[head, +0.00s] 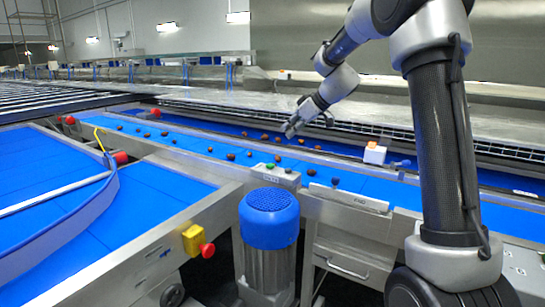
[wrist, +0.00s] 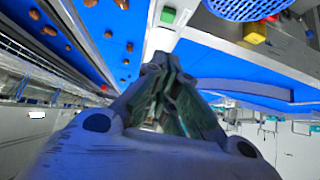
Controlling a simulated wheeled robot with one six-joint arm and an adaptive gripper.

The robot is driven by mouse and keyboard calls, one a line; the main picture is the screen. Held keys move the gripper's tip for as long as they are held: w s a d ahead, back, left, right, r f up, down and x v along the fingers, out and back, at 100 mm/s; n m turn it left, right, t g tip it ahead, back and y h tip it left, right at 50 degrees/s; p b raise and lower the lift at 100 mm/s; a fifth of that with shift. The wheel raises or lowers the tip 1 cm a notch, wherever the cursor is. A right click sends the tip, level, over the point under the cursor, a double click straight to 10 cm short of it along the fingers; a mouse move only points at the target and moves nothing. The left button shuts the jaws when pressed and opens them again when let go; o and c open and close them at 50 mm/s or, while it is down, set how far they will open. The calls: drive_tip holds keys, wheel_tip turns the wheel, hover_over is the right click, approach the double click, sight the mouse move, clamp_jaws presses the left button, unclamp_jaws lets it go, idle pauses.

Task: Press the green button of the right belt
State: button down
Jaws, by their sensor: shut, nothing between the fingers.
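The green button (head: 270,166) sits on top of a small grey control box (head: 275,177) on the metal frame at the near edge of the blue belt with dates (head: 350,181). A second, dark reddish button (head: 288,171) is beside it. The green button also shows near the top of the wrist view (wrist: 168,14). My gripper (head: 290,130) is shut and empty, above the belt and beyond the box in the head view. Its closed fingertips (wrist: 157,62) show apart from the button in the wrist view.
A motor with a blue cap (head: 269,218) stands in front of the box. A yellow box with a red stop button (head: 194,240) is to its left. A white box with an orange top (head: 375,153) stands beyond the belt. Several brown dates (head: 231,156) lie on the belt.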

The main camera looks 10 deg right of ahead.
hover_over(272, 165)
wheel_tip(272, 165, down, 7)
drive_tip(key=shift+w+f, duration=0.1)
wheel_tip(272, 165, down, 2)
drive_tip(key=shift+d+f, duration=0.15)
drive_tip(key=shift+f, duration=0.8)
drive_tip(key=shift+f, duration=0.1)
